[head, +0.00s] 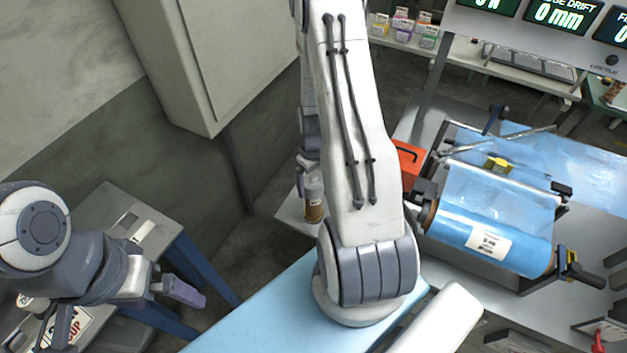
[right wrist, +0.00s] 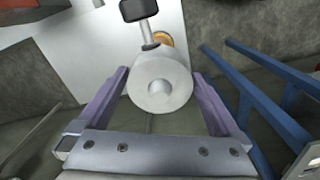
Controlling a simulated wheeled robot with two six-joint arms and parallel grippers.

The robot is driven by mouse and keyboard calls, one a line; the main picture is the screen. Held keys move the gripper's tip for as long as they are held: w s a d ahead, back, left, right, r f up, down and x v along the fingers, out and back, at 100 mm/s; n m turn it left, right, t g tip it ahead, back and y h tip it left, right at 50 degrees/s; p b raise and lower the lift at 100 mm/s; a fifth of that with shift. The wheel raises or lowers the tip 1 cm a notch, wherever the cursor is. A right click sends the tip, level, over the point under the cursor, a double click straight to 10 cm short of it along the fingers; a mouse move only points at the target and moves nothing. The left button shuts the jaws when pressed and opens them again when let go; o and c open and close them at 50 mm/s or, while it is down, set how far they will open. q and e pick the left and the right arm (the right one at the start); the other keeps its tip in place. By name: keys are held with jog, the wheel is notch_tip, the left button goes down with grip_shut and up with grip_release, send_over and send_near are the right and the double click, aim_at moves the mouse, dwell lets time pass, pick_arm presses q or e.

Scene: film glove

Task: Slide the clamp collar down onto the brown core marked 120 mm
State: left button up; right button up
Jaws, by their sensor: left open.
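The clamp collar (right wrist: 160,82), a pale grey round body with a hub and a stem ending in a dark knob, sits between the purple fingers of my right gripper (right wrist: 160,74) in the right wrist view. The fingers appear closed against its sides. A brown core (head: 314,212) with a pale label stands upright on a grey surface, partly behind my right arm in the head view. Its orange-brown rim (right wrist: 166,38) shows just beyond the collar; whether they touch is hidden. My left gripper (head: 188,292) is open and empty at the lower left.
A film roll (head: 490,210) on a frame stands at the right, with an orange-red box (head: 408,162) beside it. A blue-legged table (head: 120,215) stands at the left. A light blue surface (head: 260,310) lies below my right arm. A wall cabinet (head: 225,60) hangs behind.

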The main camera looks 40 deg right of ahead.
notch_tip(320, 180, up, 10)
jog(key=shift+r+b, duration=0.25)
jog(key=shift+b, duration=0.65)
jog(key=shift+f, duration=0.15)
notch_tip(320, 180, down, 10)
jog(key=shift+r+p, duration=0.1)
jog(key=shift+p, duration=0.8)
jog(key=shift+r+p, duration=0.4)
jog(key=shift+p, duration=0.05)
